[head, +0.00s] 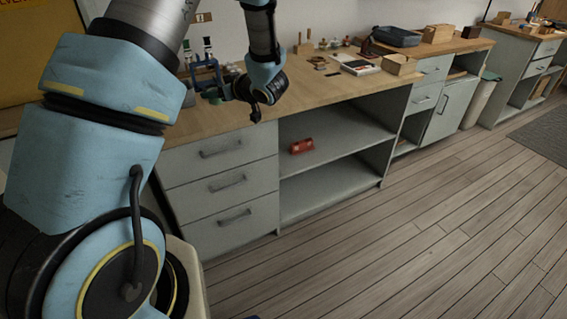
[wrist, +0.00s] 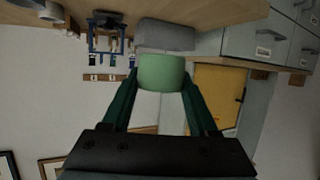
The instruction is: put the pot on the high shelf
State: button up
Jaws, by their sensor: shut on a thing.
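The green pot (wrist: 161,73) is between my gripper's two dark green fingers (wrist: 161,88) in the wrist view, which shows the room upside down. My gripper is shut on it. In the head view my wrist hangs over the left part of the workbench, and the pot cannot be told clearly there. The open grey cabinet under the bench has an upper shelf (head: 345,150) and a lower one (head: 325,190). A red object (head: 302,146) lies on the upper shelf towards the left. The rest of that shelf looks bare.
A blue rack (head: 207,72) with bottles stands on the bench near my wrist. Drawers (head: 222,185) are left of the open shelves. Boxes and small tools lie farther along the bench (head: 300,93). A grey block (wrist: 166,36) is beyond the pot. The plank floor (head: 400,240) is clear.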

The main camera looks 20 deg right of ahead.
jog(key=shift+s+a+f, duration=0.2)
jog(key=shift+a, duration=0.05)
jog(key=s+a+f+m+t+h, duration=0.1)
jog(key=s+a+f+m+h, duration=0.1)
jog(key=a+f, duration=0.6)
jog(key=s+a+f+m+h, duration=0.2)
jog(key=a+f+m+h, duration=0.1)
jog(key=a+f, duration=0.5)
jog(key=shift+s+a+m+t+h, duration=0.35)
jog(key=shift+a+m+t+h, duration=0.05)
jog(key=shift+a+h, duration=0.55)
